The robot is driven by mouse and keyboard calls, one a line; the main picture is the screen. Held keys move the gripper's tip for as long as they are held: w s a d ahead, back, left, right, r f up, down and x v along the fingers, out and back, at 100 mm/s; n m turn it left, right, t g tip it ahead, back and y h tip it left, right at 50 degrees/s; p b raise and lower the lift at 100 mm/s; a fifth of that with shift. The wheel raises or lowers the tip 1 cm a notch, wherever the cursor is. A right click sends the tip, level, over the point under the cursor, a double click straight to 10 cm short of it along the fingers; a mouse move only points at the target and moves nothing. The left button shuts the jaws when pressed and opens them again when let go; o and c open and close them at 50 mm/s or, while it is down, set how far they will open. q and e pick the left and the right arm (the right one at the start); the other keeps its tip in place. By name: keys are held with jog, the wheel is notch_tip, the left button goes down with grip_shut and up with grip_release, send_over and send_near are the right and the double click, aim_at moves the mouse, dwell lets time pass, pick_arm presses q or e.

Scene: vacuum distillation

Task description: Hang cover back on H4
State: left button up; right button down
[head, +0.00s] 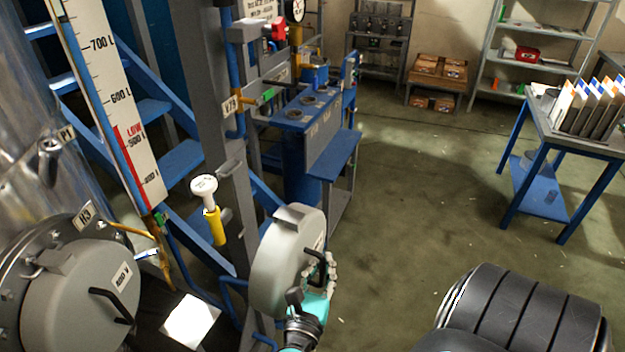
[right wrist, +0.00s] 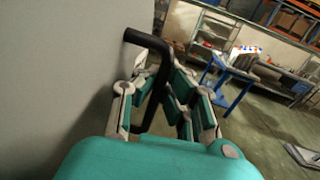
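A round grey cover (head: 279,266) with a black bar handle (head: 317,267) stands on edge near the lower middle of the head view. My right gripper (head: 320,268) is at its front face, with fingers on both sides of the handle. In the right wrist view the fingers (right wrist: 157,72) close in around the black handle (right wrist: 160,88), and the grey cover face (right wrist: 60,80) fills the left. I cannot tell what, if anything, is behind the cover. No H4 label is readable. My left gripper is not in view.
A metal vessel with a lidded port (head: 75,300) labelled H3 (head: 84,215) stands at left.

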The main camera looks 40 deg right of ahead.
jog(key=shift+s+d+r+p, duration=0.1)
jog(key=shift+s+d+p, duration=0.15)
jog(key=shift+s, duration=0.4)
jog(key=shift+s+d+f+p, duration=0.1)
jog(key=shift+s+d+p, duration=0.15)
jog(key=shift+s, duration=0.35)
jog(key=shift+s+d+r+p, duration=0.15)
jog(key=shift+s+p, duration=0.15)
jog(key=shift+s, duration=0.35)
